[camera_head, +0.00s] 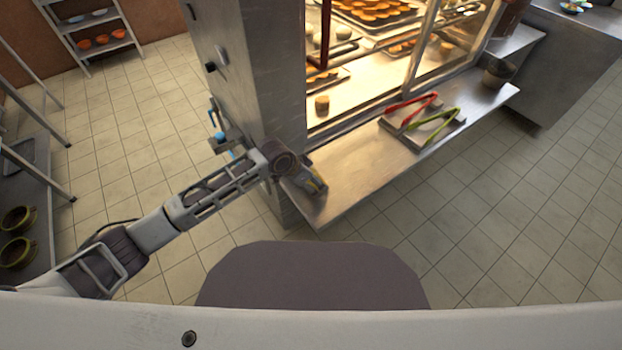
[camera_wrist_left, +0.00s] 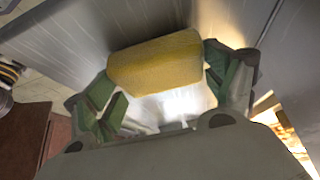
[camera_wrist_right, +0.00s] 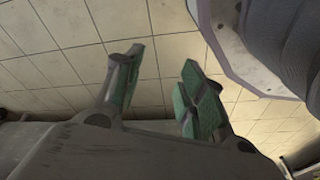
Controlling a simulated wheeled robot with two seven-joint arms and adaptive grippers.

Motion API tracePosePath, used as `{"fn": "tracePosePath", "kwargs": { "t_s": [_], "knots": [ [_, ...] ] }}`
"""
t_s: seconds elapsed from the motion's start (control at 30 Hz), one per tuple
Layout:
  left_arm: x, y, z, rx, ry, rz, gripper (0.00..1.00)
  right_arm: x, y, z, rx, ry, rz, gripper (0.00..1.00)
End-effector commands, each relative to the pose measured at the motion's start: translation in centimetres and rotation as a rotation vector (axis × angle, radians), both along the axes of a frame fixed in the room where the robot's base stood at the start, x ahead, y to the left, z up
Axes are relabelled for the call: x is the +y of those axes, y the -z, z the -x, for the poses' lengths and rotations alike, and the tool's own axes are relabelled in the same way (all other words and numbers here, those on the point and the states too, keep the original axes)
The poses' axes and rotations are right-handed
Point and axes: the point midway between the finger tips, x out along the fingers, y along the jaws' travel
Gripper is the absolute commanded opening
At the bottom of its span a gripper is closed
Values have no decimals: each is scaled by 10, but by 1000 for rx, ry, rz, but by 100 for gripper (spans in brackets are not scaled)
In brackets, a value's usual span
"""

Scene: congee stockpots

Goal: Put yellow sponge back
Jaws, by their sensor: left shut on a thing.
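The yellow sponge (camera_wrist_left: 155,62) is between the green-padded fingers of my left gripper (camera_wrist_left: 165,85) in the left wrist view. The left gripper is shut on it. In the head view my left gripper (camera_head: 312,180) is over the left end of the metal shelf (camera_head: 350,178), close to the steel pillar; the sponge is mostly hidden there. Whether the sponge touches the shelf cannot be told. My right gripper (camera_wrist_right: 160,95) shows only in the right wrist view, open and empty, with floor tiles behind it.
A lit glass pastry cabinet (camera_head: 390,60) stands behind the shelf. Red tongs (camera_head: 412,105) and green tongs (camera_head: 437,124) lie on trays on the shelf. A small dark pot (camera_head: 497,74) stands at its right end. The middle of the shelf is clear.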

Motion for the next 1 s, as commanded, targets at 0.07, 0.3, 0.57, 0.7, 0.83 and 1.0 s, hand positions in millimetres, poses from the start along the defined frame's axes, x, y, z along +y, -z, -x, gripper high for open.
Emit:
{"fn": "tracePosePath", "kwargs": {
  "t_s": [0.07,0.3,0.57,0.7,0.83,1.0],
  "knots": [
    [0,1,0,0,0,0,62,0,0,-1,-3,0,0,40],
    [0,2,0,0,0,0,100,-2,6,1,2,1,2,40],
    [0,2,0,0,0,0,100,-2,5,0,-1,1,3,40],
    [0,2,0,0,0,0,100,-2,3,-1,-4,1,2,40],
    [1,-1,0,0,0,0,100,-1,1,-4,-5,1,2,40],
    [6,-12,3,0,-1,0,100,-1,-3,-8,-23,2,0,40]
  ]
}}
